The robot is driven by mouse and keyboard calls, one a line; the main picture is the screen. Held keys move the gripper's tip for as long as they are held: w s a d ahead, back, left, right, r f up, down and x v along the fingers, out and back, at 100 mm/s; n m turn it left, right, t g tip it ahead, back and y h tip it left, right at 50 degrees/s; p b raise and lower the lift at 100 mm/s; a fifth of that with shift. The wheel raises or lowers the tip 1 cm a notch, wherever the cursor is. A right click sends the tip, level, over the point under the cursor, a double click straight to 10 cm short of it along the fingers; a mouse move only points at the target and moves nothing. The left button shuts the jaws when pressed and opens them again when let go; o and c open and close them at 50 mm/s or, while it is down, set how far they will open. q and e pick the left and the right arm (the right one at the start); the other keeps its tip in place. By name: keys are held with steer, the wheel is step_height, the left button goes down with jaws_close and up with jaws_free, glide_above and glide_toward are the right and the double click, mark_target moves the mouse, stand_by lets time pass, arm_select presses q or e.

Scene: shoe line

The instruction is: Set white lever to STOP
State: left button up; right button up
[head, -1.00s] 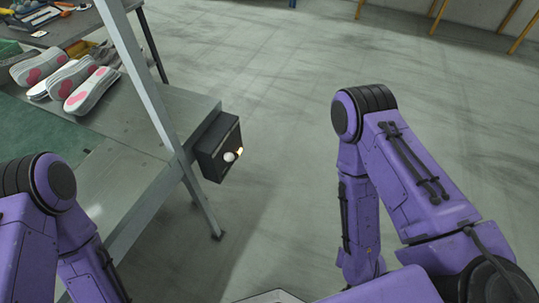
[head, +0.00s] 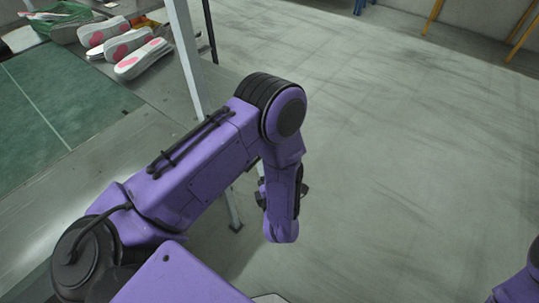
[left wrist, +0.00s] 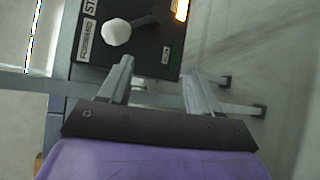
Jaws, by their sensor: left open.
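The white lever knob (left wrist: 117,32) shows in the left wrist view on a dark control box (left wrist: 146,50), at the end of a dark shaft. A partly cut-off label starting "ST" (left wrist: 90,6) is above that one. My left gripper (left wrist: 158,66) is open and empty in front of the box, its fingers just below the knob in the picture; I cannot tell the exact gap. In the head view my left arm hides the box and lever. My right gripper is out of view.
A lit amber lamp (left wrist: 181,9) is on the box. A bench with a green mat (head: 65,110) and several white-and-pink shoe soles (head: 142,58) stands at left. A metal post (head: 187,65) rises at the bench edge. The floor to the right is clear.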

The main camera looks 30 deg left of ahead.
arm_select(q)
steer(key=w+d+r+n+g+y+b, duration=0.1)
steer(key=d+r+n+g+y, duration=0.15)
steer(key=n, duration=0.65)
steer(key=w+d+r+n+g+y+b, duration=0.1)
steer(key=d+r+n+y, duration=0.15)
steer(key=n, duration=0.65)
steer(key=x, duration=1)
steer(key=shift+a, duration=0.25)
steer(key=shift+s+r, duration=0.1)
jaws_close()
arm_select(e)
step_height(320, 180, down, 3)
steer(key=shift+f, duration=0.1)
